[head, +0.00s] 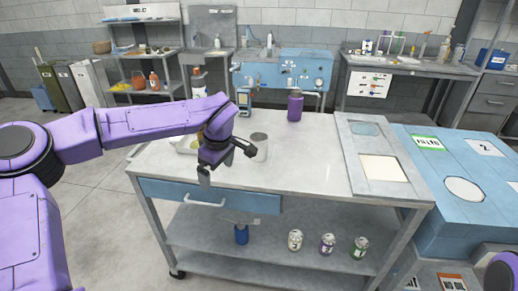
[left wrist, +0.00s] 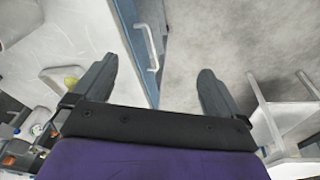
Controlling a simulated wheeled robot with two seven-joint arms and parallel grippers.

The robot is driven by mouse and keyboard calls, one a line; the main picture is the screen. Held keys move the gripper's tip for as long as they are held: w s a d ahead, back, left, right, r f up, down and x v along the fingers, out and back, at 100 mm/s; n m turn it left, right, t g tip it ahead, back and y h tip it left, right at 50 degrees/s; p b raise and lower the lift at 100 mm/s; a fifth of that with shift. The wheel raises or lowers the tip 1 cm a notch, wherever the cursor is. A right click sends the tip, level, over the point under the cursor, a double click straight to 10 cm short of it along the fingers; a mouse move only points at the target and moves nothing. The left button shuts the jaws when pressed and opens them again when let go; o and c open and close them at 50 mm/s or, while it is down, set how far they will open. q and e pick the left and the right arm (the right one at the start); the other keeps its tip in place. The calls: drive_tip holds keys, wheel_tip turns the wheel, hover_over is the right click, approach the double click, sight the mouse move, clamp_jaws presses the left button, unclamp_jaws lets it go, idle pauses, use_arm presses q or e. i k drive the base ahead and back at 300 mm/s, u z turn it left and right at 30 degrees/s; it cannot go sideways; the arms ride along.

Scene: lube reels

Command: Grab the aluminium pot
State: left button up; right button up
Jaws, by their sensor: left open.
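The aluminium pot looks to be the plain grey cylinder (head: 260,147) standing upright on the metal worktable (head: 300,165), just right of and behind my left gripper. My left gripper (head: 226,164) is open and empty above the front left part of the table, its fingers spread wide. In the left wrist view its two fingers (left wrist: 157,80) are apart, with the blue drawer front (left wrist: 138,50) and floor beyond them. I cannot make out the pot in that view. My right gripper is out of view.
A pale tray (head: 178,147) with yellowish contents is partly behind my left arm. A purple bottle (head: 295,105) and a handheld device (head: 244,101) stand at the table's back edge. A framed panel (head: 378,150) lies at the right. The table's middle is clear. Cans (head: 327,243) sit below.

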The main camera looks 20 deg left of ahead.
sight(260, 140)
drive_tip(key=i, duration=0.95)
